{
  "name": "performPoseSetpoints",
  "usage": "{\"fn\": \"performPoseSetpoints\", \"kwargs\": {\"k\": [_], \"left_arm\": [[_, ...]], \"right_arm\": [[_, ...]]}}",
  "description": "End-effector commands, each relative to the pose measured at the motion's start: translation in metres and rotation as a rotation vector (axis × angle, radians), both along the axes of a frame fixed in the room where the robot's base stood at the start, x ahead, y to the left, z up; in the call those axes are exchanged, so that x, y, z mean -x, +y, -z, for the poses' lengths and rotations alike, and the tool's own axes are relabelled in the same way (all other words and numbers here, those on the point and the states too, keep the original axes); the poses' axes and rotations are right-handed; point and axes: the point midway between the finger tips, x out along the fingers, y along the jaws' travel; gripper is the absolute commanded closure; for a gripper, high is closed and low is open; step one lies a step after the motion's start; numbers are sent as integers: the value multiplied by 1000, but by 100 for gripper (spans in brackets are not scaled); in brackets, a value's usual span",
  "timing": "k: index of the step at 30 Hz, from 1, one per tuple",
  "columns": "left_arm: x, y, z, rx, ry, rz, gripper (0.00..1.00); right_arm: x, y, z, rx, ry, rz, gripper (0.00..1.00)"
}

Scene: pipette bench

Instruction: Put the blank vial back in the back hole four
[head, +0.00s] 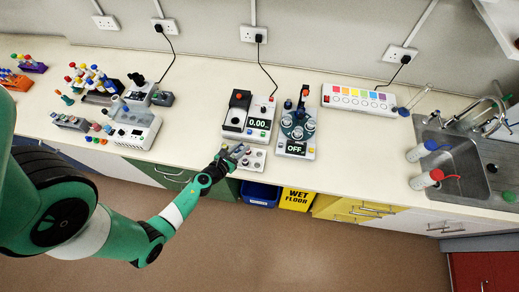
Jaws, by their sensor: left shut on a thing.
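My left gripper (236,152) is shut on a small vial at the left end of a low white vial rack (257,166). The vial is mostly hidden by the fingers, and it is too small to tell whether it is the blank one. The rack lies near the front edge of the counter and holds several small vials or caps, some grey and one reddish. Its single holes are too small to make out, and I cannot tell whether the held vial touches the rack. My right gripper is not in view.
Behind the rack stands a device reading 0.00 (258,123). To its right is a round-headed device reading OFF (294,148). A white machine (134,132) stands to the left. A sink (465,165) is at the right. The counter between the OFF device and the sink is clear.

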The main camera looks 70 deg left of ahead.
Motion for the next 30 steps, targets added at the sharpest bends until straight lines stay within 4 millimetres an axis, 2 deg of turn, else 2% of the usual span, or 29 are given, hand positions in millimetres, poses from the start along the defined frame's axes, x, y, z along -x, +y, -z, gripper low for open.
{"fn": "performPoseSetpoints", "kwargs": {"k": [1, 3, 6, 9, 17, 20, 24, 30], "left_arm": [[-17, 1, 9, -1, -2, 8, 100], [-37, 4, 19, -1, -3, 5, 100], [-54, 6, 50, -1, -1, 2, 100], [-67, 9, 63, -2, -1, 0, 100], [-75, 10, 68, 0, 0, -1, 100], [-84, 11, 81, -1, -2, 0, 100], [-82, 11, 107, 0, 0, -1, 100], [-82, 11, 104, 0, -1, -1, 100]], "right_arm": [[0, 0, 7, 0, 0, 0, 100], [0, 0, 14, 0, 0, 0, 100], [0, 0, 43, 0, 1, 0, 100], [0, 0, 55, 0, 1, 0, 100], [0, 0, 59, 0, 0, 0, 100], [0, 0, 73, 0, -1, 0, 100], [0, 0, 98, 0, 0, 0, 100], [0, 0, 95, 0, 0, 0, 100]]}}
